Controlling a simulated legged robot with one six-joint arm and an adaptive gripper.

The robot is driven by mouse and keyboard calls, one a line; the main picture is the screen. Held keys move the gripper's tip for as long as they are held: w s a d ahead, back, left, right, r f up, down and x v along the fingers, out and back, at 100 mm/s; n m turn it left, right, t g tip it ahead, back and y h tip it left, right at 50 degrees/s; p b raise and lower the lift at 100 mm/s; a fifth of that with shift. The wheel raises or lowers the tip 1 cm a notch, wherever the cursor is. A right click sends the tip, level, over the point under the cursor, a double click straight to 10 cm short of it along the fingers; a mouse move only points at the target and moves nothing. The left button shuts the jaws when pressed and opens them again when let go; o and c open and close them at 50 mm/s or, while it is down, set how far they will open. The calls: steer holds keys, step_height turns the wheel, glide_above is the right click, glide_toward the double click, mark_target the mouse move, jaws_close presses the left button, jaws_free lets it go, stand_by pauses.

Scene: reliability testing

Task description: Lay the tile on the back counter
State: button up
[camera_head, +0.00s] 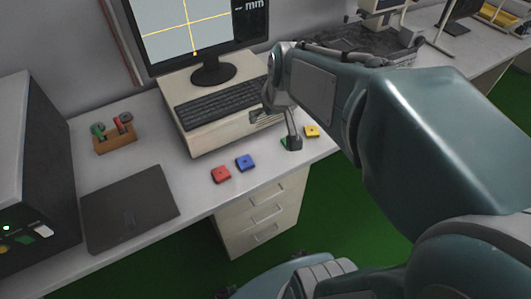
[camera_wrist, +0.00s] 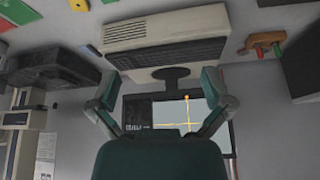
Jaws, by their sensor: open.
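Small square tiles lie along the front of the white counter (camera_head: 194,218): a red tile (camera_head: 221,174), a blue tile (camera_head: 245,162), a green tile (camera_head: 285,143) and a yellow tile (camera_head: 312,131). My gripper (camera_head: 279,127) hangs over the counter beside the keyboard's right end. A dark fingertip overlaps the green tile and hides much of it; I cannot tell whether they touch. In the wrist view, my gripper (camera_wrist: 161,78) has its fingers spread with no tile between them. Coloured patches, one of them red (camera_wrist: 79,5), show along that view's top edge.
A beige computer with a keyboard (camera_head: 222,103) and monitor (camera_head: 200,30) stands behind the tiles. A wooden rack (camera_head: 115,140), dark flat panel (camera_head: 130,208) and dark cabinet (camera_head: 30,185) are at left. Farther counter space with equipment (camera_head: 365,40) lies at upper right.

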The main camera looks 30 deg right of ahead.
steer(key=s+a+r, duration=0.1)
steer(key=s+a, duration=0.2)
steer(key=s, duration=0.3)
steer(key=s+a+r+n, duration=0.1)
steer(key=s+a, duration=0.2)
steer(key=s, duration=0.3)
steer(key=shift+s+a+r, duration=0.15)
steer(key=shift+s+a, duration=0.1)
steer(key=shift+a, duration=0.15)
